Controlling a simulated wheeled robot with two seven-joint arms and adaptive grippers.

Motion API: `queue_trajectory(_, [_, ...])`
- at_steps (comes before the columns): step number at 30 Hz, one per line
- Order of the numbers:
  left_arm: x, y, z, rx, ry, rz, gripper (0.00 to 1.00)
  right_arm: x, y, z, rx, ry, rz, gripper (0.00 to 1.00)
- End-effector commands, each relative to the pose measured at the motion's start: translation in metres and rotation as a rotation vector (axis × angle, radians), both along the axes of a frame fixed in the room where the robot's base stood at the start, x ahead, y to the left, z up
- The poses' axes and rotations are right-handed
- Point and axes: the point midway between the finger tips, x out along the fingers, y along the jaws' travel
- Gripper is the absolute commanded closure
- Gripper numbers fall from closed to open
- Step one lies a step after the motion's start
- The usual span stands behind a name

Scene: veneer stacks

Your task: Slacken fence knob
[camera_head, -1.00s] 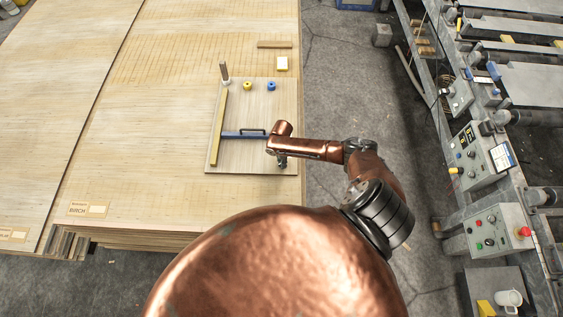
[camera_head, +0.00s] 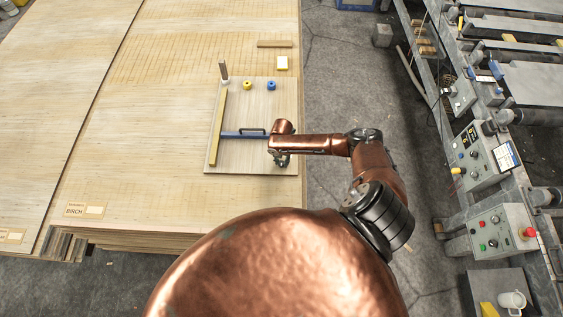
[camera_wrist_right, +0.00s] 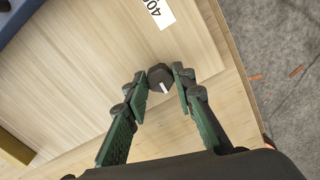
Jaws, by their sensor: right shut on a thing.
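The dark fence knob with a white pointer mark (camera_wrist_right: 160,78) stands on the pale board in the right wrist view. My right gripper (camera_wrist_right: 161,84) has its fingertips on either side of the knob and is shut on it. In the head view my right gripper (camera_head: 281,160) is at the board's right side, and the knob is hidden there by the gripper and wrist. The blue fence bar with a black handle (camera_head: 233,134) runs left from near my wrist to a yellowish wooden strip (camera_head: 217,128). My left gripper is not in view.
The board (camera_head: 245,164) lies on a veneer stack (camera_head: 140,120). Yellow (camera_head: 247,85) and blue (camera_head: 271,85) round pieces and an upright brown-and-white post (camera_head: 224,72) are at its back. A white label (camera_wrist_right: 158,11) is near the knob. Control boxes (camera_head: 500,232) line the right.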

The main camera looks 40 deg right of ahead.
Motion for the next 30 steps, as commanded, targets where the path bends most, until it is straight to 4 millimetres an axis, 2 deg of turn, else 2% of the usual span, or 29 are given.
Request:
queue_trajectory(9, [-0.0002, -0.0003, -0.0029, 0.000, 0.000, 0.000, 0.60, 0.0001, -0.0004, 0.0001, -0.001, -0.001, 0.081, 1.00])
queue_trajectory(22, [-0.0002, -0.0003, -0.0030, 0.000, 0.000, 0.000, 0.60, 0.0002, -0.0003, 0.0003, -0.001, 0.000, 0.090, 1.00])
queue_trajectory(23, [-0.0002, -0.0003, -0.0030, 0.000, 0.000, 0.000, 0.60, 0.0002, -0.0002, 0.0003, -0.001, 0.000, 0.090, 0.75])
queue_trajectory(30, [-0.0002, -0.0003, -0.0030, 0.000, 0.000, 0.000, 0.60, 0.0003, -0.0001, 0.0003, -0.001, -0.001, 0.089, 0.59])
